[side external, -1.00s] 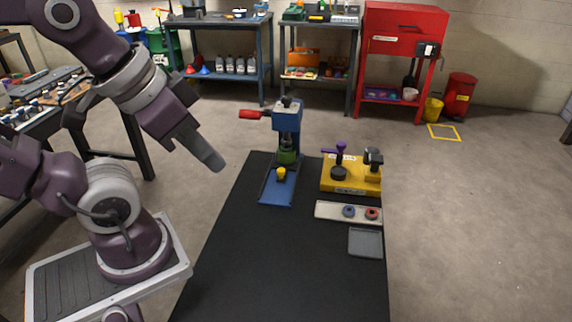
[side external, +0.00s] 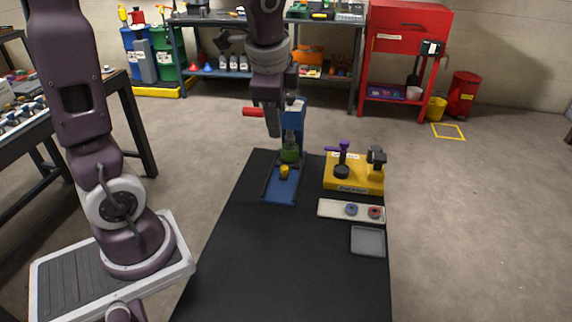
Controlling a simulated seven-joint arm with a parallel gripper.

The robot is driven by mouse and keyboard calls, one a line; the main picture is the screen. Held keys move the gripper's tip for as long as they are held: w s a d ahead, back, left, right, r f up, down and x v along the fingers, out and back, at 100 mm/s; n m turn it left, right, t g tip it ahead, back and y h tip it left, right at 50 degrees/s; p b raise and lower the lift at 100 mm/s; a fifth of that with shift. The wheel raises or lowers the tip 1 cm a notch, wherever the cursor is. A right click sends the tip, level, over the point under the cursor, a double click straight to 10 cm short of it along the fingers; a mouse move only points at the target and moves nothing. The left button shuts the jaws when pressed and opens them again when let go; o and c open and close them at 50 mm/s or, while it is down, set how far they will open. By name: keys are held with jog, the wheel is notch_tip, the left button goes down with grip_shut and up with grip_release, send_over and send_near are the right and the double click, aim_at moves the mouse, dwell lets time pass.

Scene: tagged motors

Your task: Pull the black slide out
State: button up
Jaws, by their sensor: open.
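A blue press (side external: 294,117) with a red handle (side external: 253,112) stands at the back left of the black table mat. It has a green part (side external: 290,152) under its head and a blue base (side external: 280,195) that runs toward the front. A yellow knob (side external: 284,172) stands on this base, on what looks like a dark slide; the slide's outline is too small to tell. My gripper (side external: 272,130) points down beside the press head, in front of its left part, above the base and apart from the knob. It is open and holds nothing that I can see.
A yellow fixture (side external: 353,187) with a purple lever stands right of the press. A pale tray (side external: 331,207) holds a blue and a red ring. A grey tray (side external: 368,241) lies in front. The front of the black mat (side external: 290,270) is clear.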

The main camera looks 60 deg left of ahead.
jog(key=w+a+f+m+g, duration=0.1)
jog(key=w+a+f+m, duration=0.2)
jog(key=w+a+f, duration=0.15)
jog(key=m+g+y, duration=0.1)
jog(key=m+g, duration=0.1)
jog(key=m, duration=0.4)
send_near(285, 167)
jog(key=shift+m+y, duration=0.3)
jog(key=x, duration=0.8)
jog(key=shift+s+d+f, duration=0.15)
jog(key=shift+f, duration=0.15)
jog(key=shift+c, duration=0.4)
grip_shut()
jog(key=shift+r, duration=0.1)
